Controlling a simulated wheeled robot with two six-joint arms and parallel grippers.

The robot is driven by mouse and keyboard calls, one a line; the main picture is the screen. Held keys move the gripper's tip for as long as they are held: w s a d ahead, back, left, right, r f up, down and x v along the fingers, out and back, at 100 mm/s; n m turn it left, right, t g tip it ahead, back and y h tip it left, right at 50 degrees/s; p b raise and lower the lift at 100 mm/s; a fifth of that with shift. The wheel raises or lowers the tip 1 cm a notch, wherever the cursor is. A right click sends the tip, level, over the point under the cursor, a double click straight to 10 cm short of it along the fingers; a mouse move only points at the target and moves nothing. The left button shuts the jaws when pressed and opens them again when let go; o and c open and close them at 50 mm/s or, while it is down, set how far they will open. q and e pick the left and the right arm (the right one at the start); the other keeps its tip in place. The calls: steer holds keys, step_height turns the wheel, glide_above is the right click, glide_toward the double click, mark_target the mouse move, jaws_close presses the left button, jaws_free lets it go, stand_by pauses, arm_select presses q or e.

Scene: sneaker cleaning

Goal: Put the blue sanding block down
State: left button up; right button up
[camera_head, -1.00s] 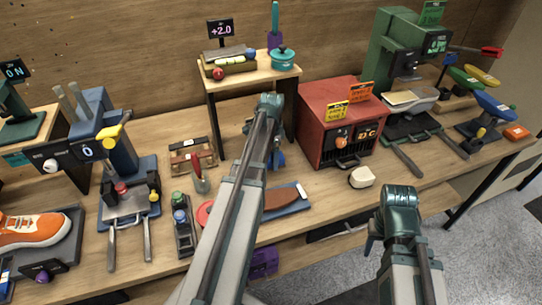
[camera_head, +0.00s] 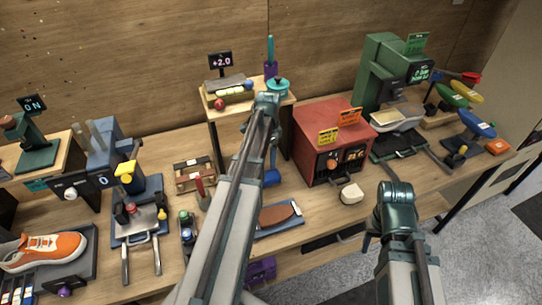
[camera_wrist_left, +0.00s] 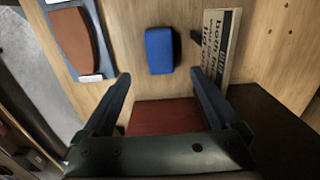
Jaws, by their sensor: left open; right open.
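The blue sanding block (camera_wrist_left: 160,50) lies on the bare wooden bench top in the left wrist view. It also shows in the head view (camera_head: 272,178), under my left arm and left of the red machine. My left gripper (camera_wrist_left: 160,74) is open, with its two fingers apart on either side of the line to the block. The block is just beyond the fingertips and looks free of them. In the head view my left arm partly hides the gripper. My right gripper (camera_head: 371,236) is open and low at the right, mostly hidden by its own wrist, away from the block.
A brown sole-shaped piece (camera_wrist_left: 73,38) on a flat tray lies beside the block. The red machine (camera_head: 334,145) stands to its right, and a small shelf (camera_head: 249,94) rises behind. A printed cardboard piece (camera_wrist_left: 218,45) is near the block. A pale lump (camera_head: 351,194) sits at the front.

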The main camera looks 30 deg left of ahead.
arm_select(q)
steer(key=s+d+n, duration=0.1)
steer(key=s+d, duration=0.4)
steer(key=d, duration=0.5)
steer(key=s+d+n, duration=0.2)
steer(key=s+d, duration=0.4)
steer(key=d, duration=0.4)
steer(key=s+d+n+y, duration=0.1)
steer(key=s+d, duration=0.4)
steer(key=d, duration=0.5)
steer(key=shift+s+d, duration=0.25)
steer(key=shift+o, duration=0.2)
